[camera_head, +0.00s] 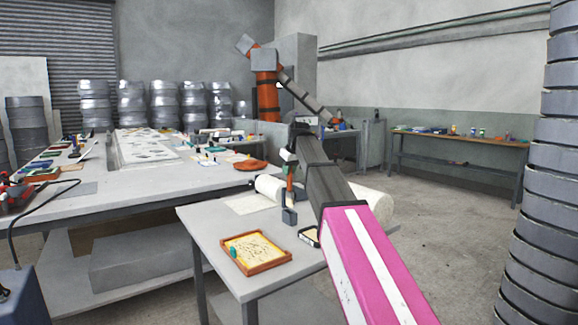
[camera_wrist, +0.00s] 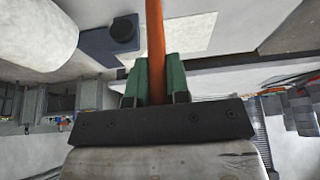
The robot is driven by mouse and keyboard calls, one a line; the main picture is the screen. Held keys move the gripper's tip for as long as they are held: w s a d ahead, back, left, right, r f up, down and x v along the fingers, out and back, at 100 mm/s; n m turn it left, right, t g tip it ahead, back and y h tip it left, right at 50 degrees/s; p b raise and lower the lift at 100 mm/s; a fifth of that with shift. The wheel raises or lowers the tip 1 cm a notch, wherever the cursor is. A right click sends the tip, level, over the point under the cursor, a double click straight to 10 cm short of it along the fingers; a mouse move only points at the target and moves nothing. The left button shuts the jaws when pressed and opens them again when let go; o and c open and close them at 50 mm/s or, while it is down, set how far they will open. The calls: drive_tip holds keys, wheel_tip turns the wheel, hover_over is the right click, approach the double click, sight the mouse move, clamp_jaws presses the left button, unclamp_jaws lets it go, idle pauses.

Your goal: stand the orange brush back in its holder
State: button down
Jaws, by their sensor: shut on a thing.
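The orange brush shows in the wrist view as a long orange handle (camera_wrist: 155,42) between the two green fingers of my gripper (camera_wrist: 156,82). My gripper is shut on it. Its far end runs out of the top of that picture. In the head view my gripper (camera_head: 290,168) is above the near table, with a short orange piece of the brush (camera_head: 290,186) below it. A dark blue-grey holder (camera_head: 289,216) stands on the table just under it. In the wrist view the holder (camera_wrist: 98,45), with a round black part, is left of the handle, apart from it in the picture.
The near table (camera_head: 228,220) carries a white roll (camera_head: 270,187), a pale sheet (camera_head: 249,204), a wooden-framed tray (camera_head: 256,252) and a small dark-edged box (camera_head: 309,237). A larger cluttered table (camera_head: 110,195) stands to the left. Bare floor (camera_head: 450,210) lies to the right.

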sight(288, 189)
drive_tip(key=shift+f, duration=3.45)
drive_tip(key=c, duration=1)
unclamp_jaws()
drive_tip(key=v, duration=1)
drive_tip(key=shift+s+r, duration=0.1)
drive_tip(key=shift+r, duration=0.3)
drive_tip(key=shift+s, duration=0.1)
